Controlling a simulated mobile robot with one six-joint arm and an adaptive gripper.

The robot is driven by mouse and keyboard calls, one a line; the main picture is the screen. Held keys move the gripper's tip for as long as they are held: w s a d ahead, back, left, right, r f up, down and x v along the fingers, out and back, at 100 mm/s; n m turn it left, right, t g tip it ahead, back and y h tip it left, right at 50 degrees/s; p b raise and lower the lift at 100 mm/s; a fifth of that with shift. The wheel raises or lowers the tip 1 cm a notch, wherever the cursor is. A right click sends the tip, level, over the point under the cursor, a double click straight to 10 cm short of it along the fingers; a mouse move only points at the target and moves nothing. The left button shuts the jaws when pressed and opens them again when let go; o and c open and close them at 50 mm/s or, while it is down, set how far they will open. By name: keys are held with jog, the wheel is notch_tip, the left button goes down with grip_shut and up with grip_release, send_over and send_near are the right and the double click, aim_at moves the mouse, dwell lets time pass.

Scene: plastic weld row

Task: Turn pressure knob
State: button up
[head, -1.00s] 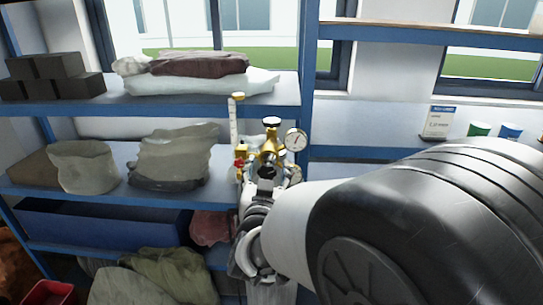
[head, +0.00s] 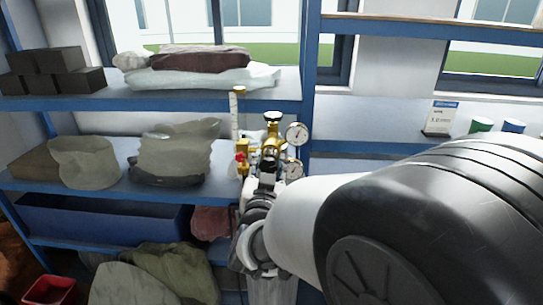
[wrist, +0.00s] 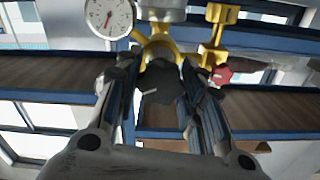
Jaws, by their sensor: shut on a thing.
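The pressure knob (wrist: 160,82) is dark, with a short white mark on its face. It sits on the brass regulator (head: 271,145); brass parts also show in the wrist view (wrist: 160,45). My gripper (wrist: 159,72) has one finger on each side of the knob and is shut on it. A round white gauge (head: 297,133) is at the regulator's upper right; a gauge also shows in the wrist view (wrist: 109,16). A second gauge (head: 294,170) is lower, partly hidden.
A red knob (head: 240,157) and a clear flow tube (head: 234,115) stand just left of the regulator. The red knob is close to my right finger in the wrist view (wrist: 222,76). A blue shelf post (head: 308,90) is behind; loaded shelves (head: 200,103) are left.

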jog(key=m+b, duration=0.2)
jog(key=b, duration=0.2)
jog(key=shift+f, duration=0.2)
jog(key=m+b, duration=0.2)
jog(key=shift+r+m+b, duration=0.25)
jog(key=shift+m+b, duration=0.05)
jog(key=shift+b, duration=0.1)
jog(key=o, duration=1.1)
jog(key=shift+s, duration=0.1)
jog(key=s, duration=1.1)
jog(key=shift+s+a, duration=0.2)
jog(key=shift+s, duration=0.2)
